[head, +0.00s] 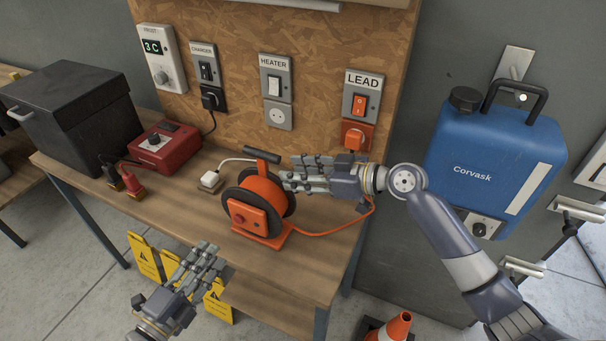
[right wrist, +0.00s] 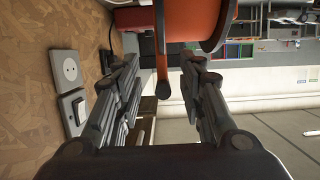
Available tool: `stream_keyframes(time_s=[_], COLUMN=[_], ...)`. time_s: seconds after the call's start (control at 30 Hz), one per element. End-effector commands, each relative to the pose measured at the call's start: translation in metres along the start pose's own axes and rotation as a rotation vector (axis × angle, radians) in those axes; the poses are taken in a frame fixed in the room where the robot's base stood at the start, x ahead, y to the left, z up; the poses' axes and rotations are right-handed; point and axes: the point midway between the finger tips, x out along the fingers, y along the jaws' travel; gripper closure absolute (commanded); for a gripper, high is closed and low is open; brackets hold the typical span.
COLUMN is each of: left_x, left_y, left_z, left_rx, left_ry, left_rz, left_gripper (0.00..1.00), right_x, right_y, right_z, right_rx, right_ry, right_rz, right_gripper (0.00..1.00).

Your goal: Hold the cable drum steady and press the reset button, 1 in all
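The orange cable drum (head: 266,188) stands upright on the wooden bench, with dark flanges and a dark-gripped handle on top. A small red button (head: 239,219) shows on the box at its front. My right gripper (head: 288,174) is open at the drum's right side, its fingers pointing at it. In the right wrist view the orange drum (right wrist: 190,30) lies just beyond the parted fingers (right wrist: 165,62), with a dark handle end between them; contact is unclear. My left gripper (head: 207,255) appears open and empty, low in front of the bench, apart from the drum.
An orange cable runs right to the LEAD socket (head: 357,136). Yellow signs (head: 144,257) stand below. A blue tank (head: 490,150) hangs at right.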

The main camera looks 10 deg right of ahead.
Motion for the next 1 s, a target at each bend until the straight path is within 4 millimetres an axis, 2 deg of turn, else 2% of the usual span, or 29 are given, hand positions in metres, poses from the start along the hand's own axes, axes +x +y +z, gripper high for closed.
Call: stream_keyframes(time_s=[0.3, 0.5, 0.7, 0.97, 1.0], left_x=[0.000, 0.000, 0.000, 0.000, 0.000], left_y=[0.000, 0.000, 0.000, 0.000, 0.000], left_z=[0.000, 0.000, 0.000, 0.000, 0.000], left_rx=[0.000, 0.000, 0.000, 0.000, 0.000], left_ry=[0.000, 0.000, 0.000, 0.000, 0.000], left_rz=[0.000, 0.000, 0.000, 0.000, 0.000], left_gripper=[0.67, 0.67, 0.67, 0.67, 0.67], right_x=[0.057, 0.085, 0.097, 0.098, 0.098], right_y=[-0.001, -0.001, -0.001, -0.001, -0.001], right_z=[0.000, 0.001, 0.002, 0.002, 0.002], right_rx=[0.005, 0.004, 0.004, 0.004, 0.004], right_ry=[0.001, -0.001, -0.002, -0.002, -0.002], right_rz=[-0.003, -0.002, -0.001, -0.002, -0.002], right_gripper=[0.63, 0.63, 0.63, 0.63, 0.70])
